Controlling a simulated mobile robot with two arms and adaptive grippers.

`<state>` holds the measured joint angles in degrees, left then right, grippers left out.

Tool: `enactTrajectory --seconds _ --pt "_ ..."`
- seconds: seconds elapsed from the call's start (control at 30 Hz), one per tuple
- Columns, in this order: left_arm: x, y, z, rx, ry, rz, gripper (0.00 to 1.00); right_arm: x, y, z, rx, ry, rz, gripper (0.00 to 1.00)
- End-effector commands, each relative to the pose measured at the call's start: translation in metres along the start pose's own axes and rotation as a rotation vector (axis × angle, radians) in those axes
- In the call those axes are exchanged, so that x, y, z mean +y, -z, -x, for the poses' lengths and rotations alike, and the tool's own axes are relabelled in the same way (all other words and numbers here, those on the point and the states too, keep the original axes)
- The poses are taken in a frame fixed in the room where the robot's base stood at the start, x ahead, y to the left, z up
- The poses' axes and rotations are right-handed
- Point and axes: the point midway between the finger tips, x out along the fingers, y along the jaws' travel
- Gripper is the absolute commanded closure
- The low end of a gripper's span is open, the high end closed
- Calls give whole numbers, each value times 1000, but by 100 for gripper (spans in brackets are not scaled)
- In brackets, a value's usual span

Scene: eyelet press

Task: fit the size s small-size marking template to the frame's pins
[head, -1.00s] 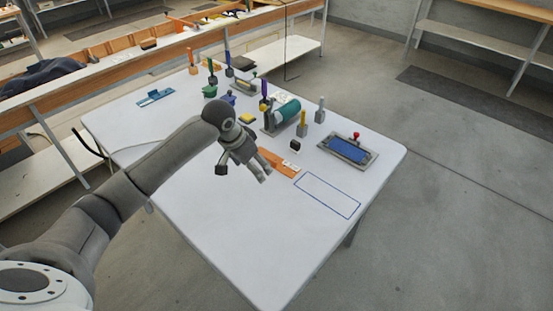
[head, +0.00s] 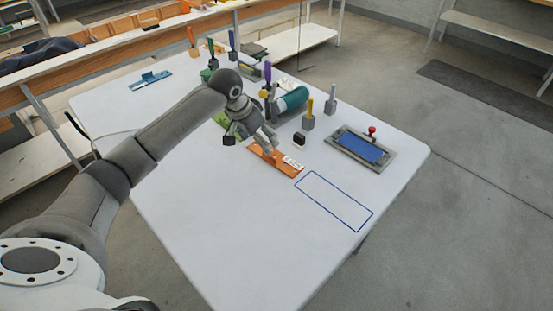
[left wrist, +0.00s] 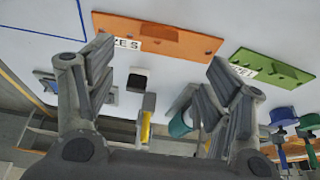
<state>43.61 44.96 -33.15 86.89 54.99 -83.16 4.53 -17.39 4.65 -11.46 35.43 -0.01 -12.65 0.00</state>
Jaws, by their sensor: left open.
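The orange template (head: 285,167) lies flat on the white table, with a white label at its right end. In the left wrist view the orange template (left wrist: 195,42) shows at the top, its label partly readable as "ZE S". My left gripper (head: 269,140) is open and empty, just above and behind the orange template in the head view. In the left wrist view its spread fingers (left wrist: 160,68) have the template beyond them. The grey frame (head: 343,150) with a blue panel and red knob lies to the right. I cannot make out pins. My right gripper is not in view.
A green template (left wrist: 275,67) lies beside the orange one. A small black block (head: 299,138), a grey holder with a yellow handle (head: 308,122) and a teal cylinder (head: 293,99) stand behind. A blue outlined rectangle (head: 318,201) marks bare table in front; the near table is clear.

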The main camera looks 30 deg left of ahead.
Motion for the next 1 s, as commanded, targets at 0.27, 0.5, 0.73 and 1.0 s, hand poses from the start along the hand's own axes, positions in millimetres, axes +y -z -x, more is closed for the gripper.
enactTrajectory --seconds 0.27,0.5,0.73,1.0 --pt "1 -1 -42 -3 -2 1 25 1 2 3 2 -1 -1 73" --pt "1 -1 -60 -4 -1 -1 25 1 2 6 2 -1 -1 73" --pt "1 -2 -91 -3 -1 0 25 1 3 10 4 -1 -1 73" --pt "1 -2 -102 -1 1 -1 25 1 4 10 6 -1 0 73"
